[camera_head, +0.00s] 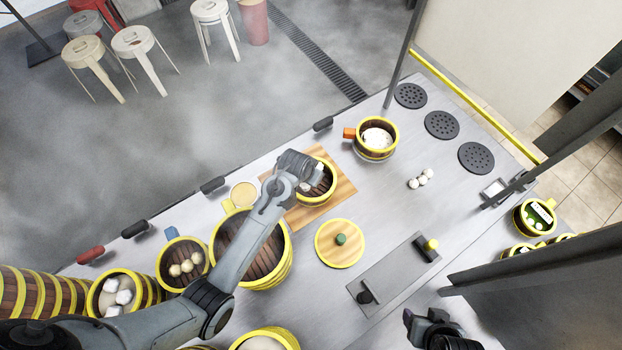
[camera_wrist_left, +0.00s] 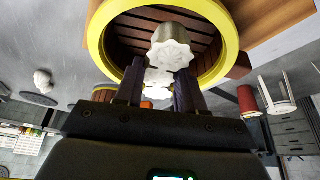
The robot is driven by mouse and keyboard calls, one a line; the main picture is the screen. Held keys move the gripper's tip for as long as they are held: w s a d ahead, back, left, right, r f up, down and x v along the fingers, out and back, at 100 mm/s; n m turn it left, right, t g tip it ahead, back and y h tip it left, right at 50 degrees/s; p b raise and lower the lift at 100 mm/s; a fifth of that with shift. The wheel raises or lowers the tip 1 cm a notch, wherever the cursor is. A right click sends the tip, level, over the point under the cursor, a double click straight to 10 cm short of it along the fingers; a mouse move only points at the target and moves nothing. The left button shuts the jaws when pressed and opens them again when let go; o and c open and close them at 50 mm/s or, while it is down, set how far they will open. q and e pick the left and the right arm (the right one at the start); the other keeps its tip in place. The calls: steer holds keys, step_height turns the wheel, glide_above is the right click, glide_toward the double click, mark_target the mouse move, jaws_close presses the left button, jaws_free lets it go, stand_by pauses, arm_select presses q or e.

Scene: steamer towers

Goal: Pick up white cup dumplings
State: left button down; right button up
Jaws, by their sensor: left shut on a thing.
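A white cup dumpling (camera_wrist_left: 170,52) with a fluted edge is at my left gripper (camera_wrist_left: 160,80), which is shut on it. It is at the mouth of a yellow-rimmed wooden steamer (camera_wrist_left: 222,22). In the head view, this steamer (camera_head: 325,196) stands on a wooden board (camera_head: 343,190), and my left arm hides part of it. Another white piece (camera_wrist_left: 158,77) shows between the fingers, partly hidden. My right gripper (camera_head: 430,330) is at the bottom right, away from the dumplings; its jaws are unclear.
A steamer with an orange handle (camera_head: 391,149) holds white contents. Several small white balls (camera_head: 420,179) lie on the counter. A round lid (camera_head: 340,259) with a green knob lies nearer. A large brown steamer (camera_head: 275,273) and a blue-handled one (camera_head: 166,272) stand left.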

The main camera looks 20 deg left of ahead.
arm_select(q)
steer(key=s+d+r, duration=0.2)
steer(key=d+r, duration=0.4)
steer(key=d, duration=0.5)
steer(key=shift+s+d+r, duration=0.15)
steer(key=shift+d+r, duration=0.05)
steer(key=shift+r, duration=0.1)
steer(key=c, duration=1.3)
jaws_free()
steer(key=shift+c, duration=0.2)
jaws_close()
